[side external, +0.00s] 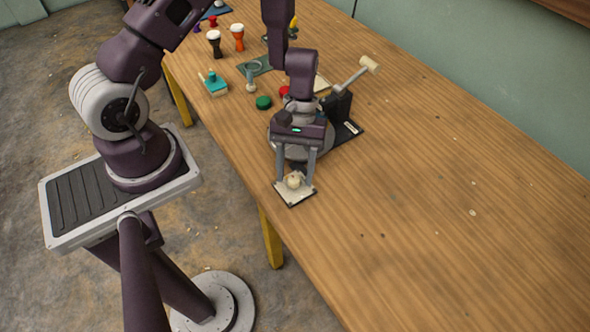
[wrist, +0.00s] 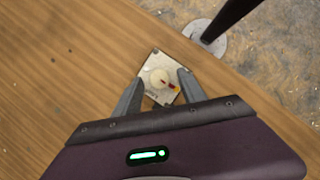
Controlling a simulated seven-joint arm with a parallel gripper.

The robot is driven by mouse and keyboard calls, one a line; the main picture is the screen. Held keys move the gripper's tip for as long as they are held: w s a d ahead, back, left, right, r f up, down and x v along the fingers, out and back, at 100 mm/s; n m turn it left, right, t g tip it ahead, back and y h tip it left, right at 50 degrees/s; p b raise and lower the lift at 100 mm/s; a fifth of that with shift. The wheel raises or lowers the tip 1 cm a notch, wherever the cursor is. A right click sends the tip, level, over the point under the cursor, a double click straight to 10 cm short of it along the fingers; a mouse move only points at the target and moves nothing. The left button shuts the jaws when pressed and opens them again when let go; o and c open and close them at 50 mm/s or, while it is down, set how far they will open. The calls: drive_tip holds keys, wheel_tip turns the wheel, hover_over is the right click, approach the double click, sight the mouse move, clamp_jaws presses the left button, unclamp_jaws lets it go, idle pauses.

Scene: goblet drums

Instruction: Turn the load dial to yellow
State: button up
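The load dial is a round cream knob (side external: 293,181) on a small pale square plate (side external: 295,197) with a dark edge, near the table's front edge. In the wrist view, the knob (wrist: 158,78) has a small red mark at its lower right, and a yellow-orange patch shows beside it on the plate (wrist: 153,62). Which colour the dial points to is too small to tell. My gripper (side external: 295,178) is open and points down over the dial. In the wrist view, its fingers (wrist: 159,78) stand on either side of the knob, with gaps visible.
Behind my gripper stands a grey round device on a black base (side external: 350,130) with a pale-ended lever (side external: 369,64). The table's right side is mostly clear.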

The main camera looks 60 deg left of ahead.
wheel_tip(320, 180, up, 24)
drive_tip(key=m+t+y, duration=0.1)
drive_tip(key=m+t, duration=0.3)
drive_tip(key=m, duration=0.1)
drive_tip(key=s+a+r+m+t+y, duration=0.2)
drive_tip(key=s+r+m+t, duration=0.2)
drive_tip(key=s+r, duration=0.4)
drive_tip(key=s, duration=0.3)
drive_tip(key=shift+s+r+t, duration=0.15)
drive_tip(key=shift+s+t, duration=0.1)
drive_tip(key=shift+t, duration=0.05)
